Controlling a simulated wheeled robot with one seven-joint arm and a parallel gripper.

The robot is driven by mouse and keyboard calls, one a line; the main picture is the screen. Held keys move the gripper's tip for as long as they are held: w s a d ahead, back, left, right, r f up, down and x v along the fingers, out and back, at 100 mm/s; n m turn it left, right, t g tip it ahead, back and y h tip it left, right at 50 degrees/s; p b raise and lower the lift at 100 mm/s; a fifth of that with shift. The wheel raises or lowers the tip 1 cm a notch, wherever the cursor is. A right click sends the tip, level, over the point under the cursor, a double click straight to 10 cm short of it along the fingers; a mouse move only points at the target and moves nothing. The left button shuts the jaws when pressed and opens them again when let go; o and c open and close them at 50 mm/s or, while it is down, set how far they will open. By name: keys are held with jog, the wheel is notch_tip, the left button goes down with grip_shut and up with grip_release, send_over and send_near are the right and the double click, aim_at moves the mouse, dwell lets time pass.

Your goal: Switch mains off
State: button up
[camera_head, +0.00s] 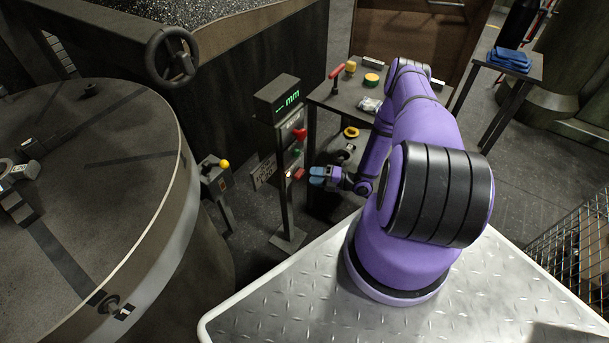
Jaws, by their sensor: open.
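A dark control post (284,205) stands left of my arm. Its display head (280,97) shows green dashes and "mm". Below the head are a red knob (299,134), a green part (296,152) and a lower red handle (296,174). I cannot read which of these is the mains switch. My gripper (317,176), with blue fingertips, is open and empty just right of the lower red handle. Whether it touches the handle I cannot tell.
A large round machine table (80,190) fills the left, with a handwheel (171,57) above it. A small yellow-knobbed lever box (216,178) stands left of the post. A bench (340,105) with a red lever (337,74) and yellow buttons stands behind my arm.

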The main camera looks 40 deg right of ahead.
aim_at(303, 174)
jog(key=shift+x, duration=2.1)
grip_shut()
